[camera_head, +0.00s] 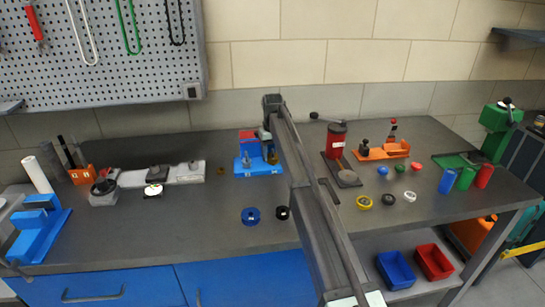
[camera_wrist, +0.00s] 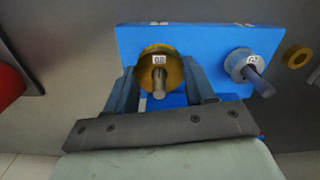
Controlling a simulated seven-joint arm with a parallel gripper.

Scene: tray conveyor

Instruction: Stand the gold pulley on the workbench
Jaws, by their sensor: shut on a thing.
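The gold pulley (camera_wrist: 150,62) is a round disc with a small white label, between my gripper's fingers in the wrist view. My gripper (camera_wrist: 160,88) is shut on it. A short metal peg shows at the pulley's middle, in front of the blue stand (camera_wrist: 205,40). I cannot tell whether the pulley is still seated on the stand. In the head view, my arm partly hides the blue stand (camera_head: 250,172), which is on the grey workbench (camera_head: 190,220).
A grey labelled wheel on a second peg (camera_wrist: 240,65) is right of my gripper. A small gold ring (camera_wrist: 298,57) lies beyond it. A blue ring (camera_head: 251,216) and a black ring (camera_head: 282,213) lie in front of the stand.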

